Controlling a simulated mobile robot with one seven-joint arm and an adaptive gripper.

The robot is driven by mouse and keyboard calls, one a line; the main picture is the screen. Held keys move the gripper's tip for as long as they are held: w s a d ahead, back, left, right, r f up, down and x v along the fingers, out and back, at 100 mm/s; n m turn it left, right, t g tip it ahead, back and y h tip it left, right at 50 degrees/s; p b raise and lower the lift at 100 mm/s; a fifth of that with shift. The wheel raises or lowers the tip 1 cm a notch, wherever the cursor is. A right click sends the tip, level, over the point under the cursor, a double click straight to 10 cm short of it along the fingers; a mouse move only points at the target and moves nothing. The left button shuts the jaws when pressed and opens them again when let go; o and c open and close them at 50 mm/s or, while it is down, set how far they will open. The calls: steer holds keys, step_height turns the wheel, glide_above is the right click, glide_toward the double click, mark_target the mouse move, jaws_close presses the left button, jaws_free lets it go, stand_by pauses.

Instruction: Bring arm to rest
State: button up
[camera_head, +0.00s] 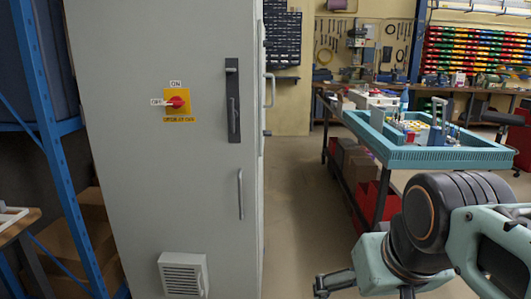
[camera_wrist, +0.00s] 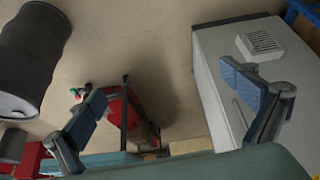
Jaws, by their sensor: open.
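My arm (camera_head: 432,225) reaches in from the right edge of the head view, bent low in front of the workbench. My gripper (camera_wrist: 164,88) shows in the wrist view with its two blue-padded fingers wide apart and nothing between them. Below them are bare floor and a dark shadow. In the head view only part of the gripper shows at the bottom edge; the rest is cut off.
A grey cabinet (camera_head: 150,100) with a red switch (camera_head: 177,102) stands left of my arm. A teal-rimmed workbench (camera_head: 450,155) stands behind it. A blue rack (camera_head: 45,110) is at far left. A dark barrel (camera_wrist: 30,55) shows in the wrist view. Floor (camera_head: 305,210) between cabinet and bench is clear.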

steer(key=s+a+f, duration=0.2)
steer(key=a+f, duration=0.1)
step_height(320, 180, up, 33)
steer(key=p, duration=3.3)
steer(key=shift+s+a, duration=0.2)
steer(key=shift+a, duration=0.05)
